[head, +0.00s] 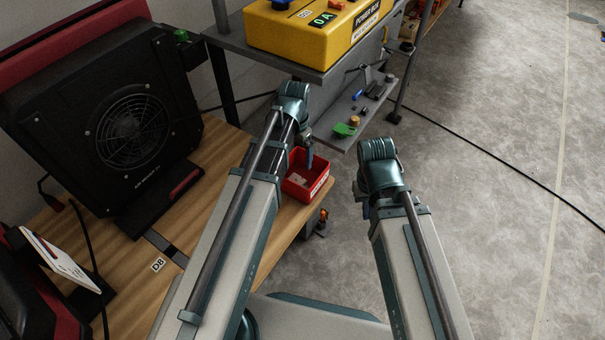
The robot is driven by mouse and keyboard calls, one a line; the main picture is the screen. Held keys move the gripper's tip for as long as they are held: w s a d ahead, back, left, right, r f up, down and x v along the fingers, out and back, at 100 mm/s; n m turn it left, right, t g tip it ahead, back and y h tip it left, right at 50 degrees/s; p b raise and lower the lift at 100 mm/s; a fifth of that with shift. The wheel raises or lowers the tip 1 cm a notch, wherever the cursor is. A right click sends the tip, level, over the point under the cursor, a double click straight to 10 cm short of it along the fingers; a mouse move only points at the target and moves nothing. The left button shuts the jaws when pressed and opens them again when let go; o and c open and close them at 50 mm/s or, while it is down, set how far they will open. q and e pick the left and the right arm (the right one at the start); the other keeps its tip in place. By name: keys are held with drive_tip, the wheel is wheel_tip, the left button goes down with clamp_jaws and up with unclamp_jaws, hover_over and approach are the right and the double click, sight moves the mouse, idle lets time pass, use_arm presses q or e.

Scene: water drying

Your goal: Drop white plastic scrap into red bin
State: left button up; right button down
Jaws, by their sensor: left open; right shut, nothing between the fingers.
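The red bin (318,188) sits on the right edge of the wooden table, with its open top facing up. A small pale piece (297,180) shows inside the bin; I cannot tell for sure that it is the white plastic scrap. My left gripper (309,161) points down over the bin's far part, open, with nothing seen between its fingers. My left arm hides the bin's left side. My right arm reaches up on the right over the floor, and its gripper is hidden behind the arm.
A black fan unit (130,130) stands on the wooden table (130,262) at left. A yellow power box (310,38) sits on a grey shelf behind. A lower shelf (345,143) holds small parts and a green piece.

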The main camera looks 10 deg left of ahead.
use_arm(q)
wheel_tip(320, 180, up, 12)
drive_tip(key=p, duration=1)
drive_tip(key=shift+f, duration=0.25)
drive_tip(key=s+d+n+y, duration=0.1)
drive_tip(key=s+d, duration=1)
drive_tip(key=s, duration=0.4)
wheel_tip(320, 180, up, 17)
drive_tip(key=p, duration=1.7)
drive_tip(key=shift+w+a, duration=0.25)
drive_tip(key=shift+w, duration=0.1)
drive_tip(key=shift+f, duration=0.15)
drive_tip(key=shift+c, duration=0.2)
